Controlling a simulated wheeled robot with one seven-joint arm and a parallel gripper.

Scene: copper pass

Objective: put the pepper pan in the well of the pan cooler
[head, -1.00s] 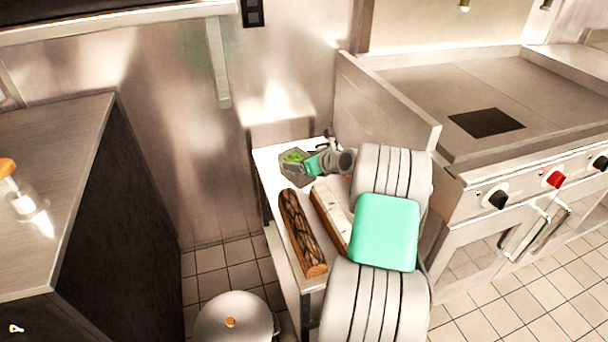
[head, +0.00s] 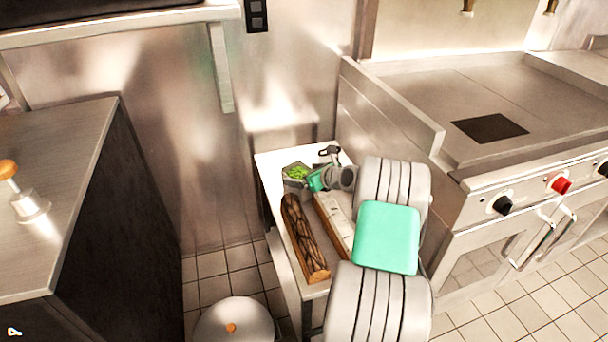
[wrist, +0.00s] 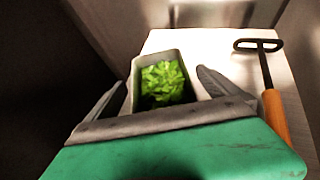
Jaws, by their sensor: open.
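The pepper pan (head: 297,171) is a small grey rectangular pan filled with chopped green pepper. It sits on the white-topped side table, near its back left. In the wrist view the pan (wrist: 146,103) is upright, with its near end hidden behind my gripper's body. My gripper (wrist: 163,80) is open, its fingers on either side of the pan, with a gap visible on the right. In the head view my gripper (head: 312,179) is just right of the pan. A long pale box (head: 333,222) lies partly under my arm; I cannot tell whether it is the pan cooler.
A dark brown loaf-like thing (head: 303,240) lies along the table's left side. An orange-handled tool (wrist: 273,115) lies right of the pan. The stove (head: 440,140) and its side panel stand right. A round lidded bin (head: 235,325) stands on the floor.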

